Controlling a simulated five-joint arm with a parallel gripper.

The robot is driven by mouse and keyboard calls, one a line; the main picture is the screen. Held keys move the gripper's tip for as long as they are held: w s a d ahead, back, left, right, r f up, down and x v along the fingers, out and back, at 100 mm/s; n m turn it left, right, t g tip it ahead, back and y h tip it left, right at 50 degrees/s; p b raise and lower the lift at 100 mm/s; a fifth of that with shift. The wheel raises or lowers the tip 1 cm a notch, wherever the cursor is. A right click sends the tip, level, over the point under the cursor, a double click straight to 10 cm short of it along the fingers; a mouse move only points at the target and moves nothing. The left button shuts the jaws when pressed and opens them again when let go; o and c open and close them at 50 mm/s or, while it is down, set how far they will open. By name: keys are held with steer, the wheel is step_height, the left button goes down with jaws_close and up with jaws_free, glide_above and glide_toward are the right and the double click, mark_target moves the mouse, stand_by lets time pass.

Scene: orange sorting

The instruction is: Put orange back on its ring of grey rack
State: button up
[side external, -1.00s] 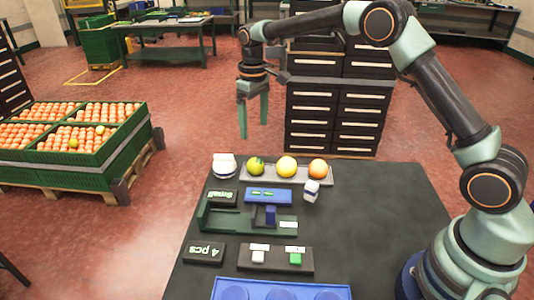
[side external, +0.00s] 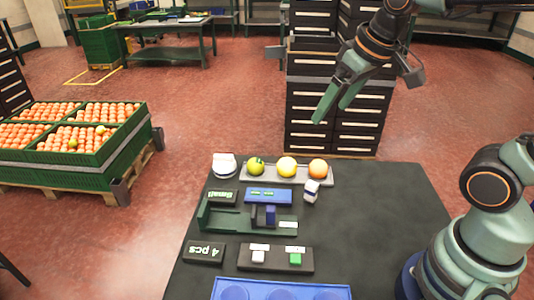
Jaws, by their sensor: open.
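The orange (side external: 318,168) sits at the right end of the grey rack (side external: 245,179) at the back of the table. A yellow fruit (side external: 287,167) sits in the rack's middle and a green-yellow fruit (side external: 256,167) at its left end. The fruits hide the rings beneath them. My gripper (side external: 331,111) is high in the air, above and behind the rack in the picture. Its fingers point down and to the left, apart, with nothing between them.
The dark table (side external: 375,235) is bare at right. A white round object (side external: 224,165), small white block (side external: 311,190), blue plate (side external: 268,196), green fixture (side external: 225,220), button box (side external: 276,259), "4 pcs" sign (side external: 204,252) and blue tray (side external: 280,283) occupy the rest.

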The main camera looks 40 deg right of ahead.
steer(key=shift+s+d+f+t, duration=0.15)
steer(key=shift+s+f, duration=0.15)
steer(key=shift+s, duration=0.25)
steer(key=shift+s+a+f+t, duration=0.1)
steer(key=shift+s+f, duration=0.2)
steer(key=shift+s, duration=0.25)
steer(key=shift+s+d+f+t, duration=0.15)
steer(key=shift+s+f, duration=0.15)
steer(key=shift+s, duration=0.25)
steer(key=shift+a, duration=0.1)
